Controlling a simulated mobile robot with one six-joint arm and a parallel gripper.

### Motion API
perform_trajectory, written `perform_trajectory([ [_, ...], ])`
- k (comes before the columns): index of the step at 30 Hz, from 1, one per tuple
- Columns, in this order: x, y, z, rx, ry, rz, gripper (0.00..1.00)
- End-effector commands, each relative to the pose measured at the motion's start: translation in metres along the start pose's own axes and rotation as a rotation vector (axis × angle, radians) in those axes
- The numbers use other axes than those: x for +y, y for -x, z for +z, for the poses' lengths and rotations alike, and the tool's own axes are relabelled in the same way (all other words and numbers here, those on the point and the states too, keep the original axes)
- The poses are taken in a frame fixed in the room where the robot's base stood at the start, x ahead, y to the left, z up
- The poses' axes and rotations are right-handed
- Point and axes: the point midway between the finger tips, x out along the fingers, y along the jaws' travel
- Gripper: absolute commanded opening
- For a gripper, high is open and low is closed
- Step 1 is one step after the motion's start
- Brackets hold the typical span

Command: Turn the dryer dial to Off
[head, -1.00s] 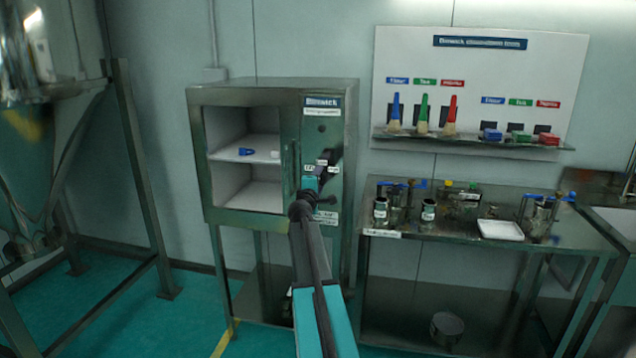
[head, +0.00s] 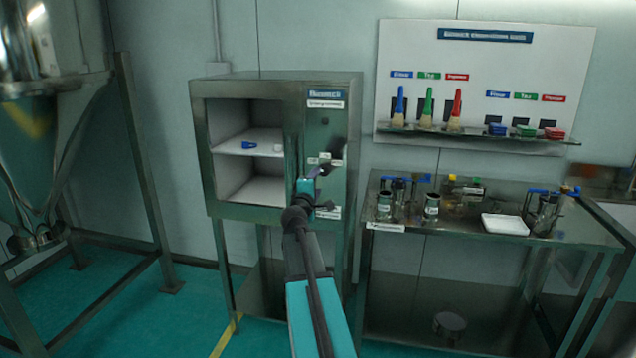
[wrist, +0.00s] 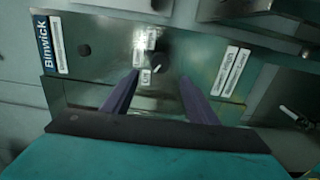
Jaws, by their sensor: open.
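The dryer (head: 275,86) is a steel cabinet with an open chamber on the left and a control panel on the right. In the wrist view, its panel (wrist: 110,60) appears turned sideways. The dial (wrist: 157,68) is a small dark knob with small white labels near it; its exact setting is too small to read. My gripper (wrist: 158,82) is open, its two purple fingers apart on either side of the dial in the picture. No contact is visible. In the head view, my gripper (head: 322,172) is in front of the panel and hides the dial.
A steel bench (head: 455,235) with jars and a white tray (head: 503,226) stands to the right. A wall board (head: 480,55) holds brushes. A steel frame (head: 145,170) stands left.

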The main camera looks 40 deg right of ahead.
Motion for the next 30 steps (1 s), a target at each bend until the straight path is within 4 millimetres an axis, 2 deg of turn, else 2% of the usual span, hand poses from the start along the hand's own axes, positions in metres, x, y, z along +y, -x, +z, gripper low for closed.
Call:
perform_trajectory([
  [3, -0.001, 0.015, 0.001, 0.000, 0.001, 0.001, 0.53],
  [12, 0.000, 0.041, 0.001, -0.001, 0.001, 0.001, 0.53],
  [18, 0.001, 0.049, 0.001, -0.002, 0.001, 0.001, 0.53],
  [30, 0.001, 0.049, 0.001, -0.002, 0.001, 0.001, 0.53],
])
